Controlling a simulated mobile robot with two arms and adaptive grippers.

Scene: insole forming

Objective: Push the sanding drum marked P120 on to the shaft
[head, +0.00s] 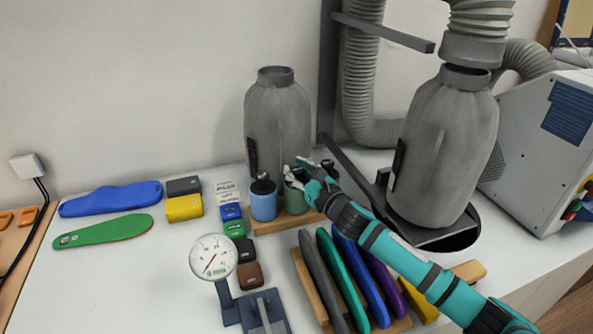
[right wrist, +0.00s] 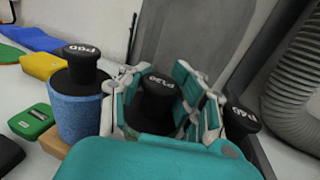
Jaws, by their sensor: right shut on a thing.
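The sanding drum marked P120 has a black knob, which shows in the right wrist view (right wrist: 155,100), and a green body in the head view (head: 293,200). It stands upright on a wooden stand (head: 263,228). My right gripper (head: 305,178) is shut on the knob, with a finger on either side, as the right wrist view shows (right wrist: 160,105). Its palm hides the lower part of the drum there. A blue drum (head: 264,204) with a black knob stands just left of it. I cannot make out the shaft. My left gripper is not in view.
Another black knob (right wrist: 243,118) sits right of my gripper. Grey bottle-like forms (head: 277,118) (head: 445,145) stand behind and right. A dial gauge (head: 213,257) and a rack of coloured insoles (head: 352,275) are in front. Colored blocks (head: 185,207) and insoles (head: 110,198) lie left.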

